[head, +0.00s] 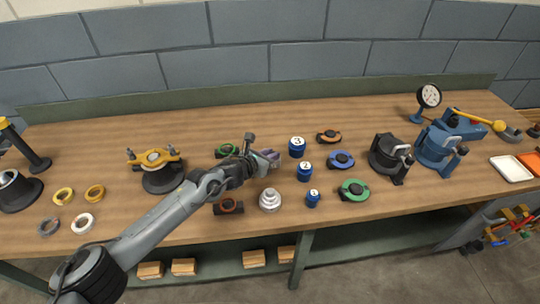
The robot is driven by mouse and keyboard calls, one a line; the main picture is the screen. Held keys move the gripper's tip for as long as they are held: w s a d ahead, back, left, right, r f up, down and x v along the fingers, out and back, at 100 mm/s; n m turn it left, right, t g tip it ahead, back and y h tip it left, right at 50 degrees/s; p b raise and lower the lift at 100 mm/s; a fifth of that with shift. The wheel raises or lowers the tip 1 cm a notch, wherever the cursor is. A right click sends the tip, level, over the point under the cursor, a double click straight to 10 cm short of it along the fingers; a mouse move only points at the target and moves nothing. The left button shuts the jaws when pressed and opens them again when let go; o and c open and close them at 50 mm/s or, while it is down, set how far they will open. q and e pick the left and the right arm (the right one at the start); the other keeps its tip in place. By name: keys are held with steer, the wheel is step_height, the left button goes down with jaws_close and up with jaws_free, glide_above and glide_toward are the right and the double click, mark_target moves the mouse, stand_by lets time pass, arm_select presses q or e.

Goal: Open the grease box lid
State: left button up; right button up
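My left arm reaches in from the lower left. Its gripper (265,160) is low over the middle of the workbench, left of the blue numbered cans. A small purplish-grey piece (270,156) shows at the fingertips; I cannot tell whether it is part of the gripper or an object. Whether the fingers are open or shut is too small to see. I cannot clearly make out a grease box or its lid; the gripper hides part of the bench there. My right gripper is not in view.
Several small items surround the gripper: a stepped grey cone (270,200), numbered blue cans (297,147), and a green ring (354,189). A yellow-clamped black casing (162,176) stands left. A dark housing (388,155) and blue vise (440,146) stand right. The bench's back strip is clear.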

arm_select(q)
jaws_close()
steer(key=a+n+t+h+b, duration=0.1)
steer(key=b, duration=0.2)
steer(key=shift+s+r+h, duration=0.1)
steer(key=shift+r+h, duration=0.2)
steer(key=shift+r, duration=0.1)
steer(key=a+r+n+t+h+b, duration=0.1)
steer(key=n+b, duration=0.1)
steer(key=b, duration=0.1)
steer(key=shift+s+a+r+h, duration=0.1)
steer(key=shift+a+h, duration=0.1)
steer(key=shift+h, duration=0.2)
steer(key=shift+a+r+n+t+h+b, duration=0.4)
steer(key=shift+n+t+b, duration=0.1)
steer(key=shift+t+b, duration=0.25)
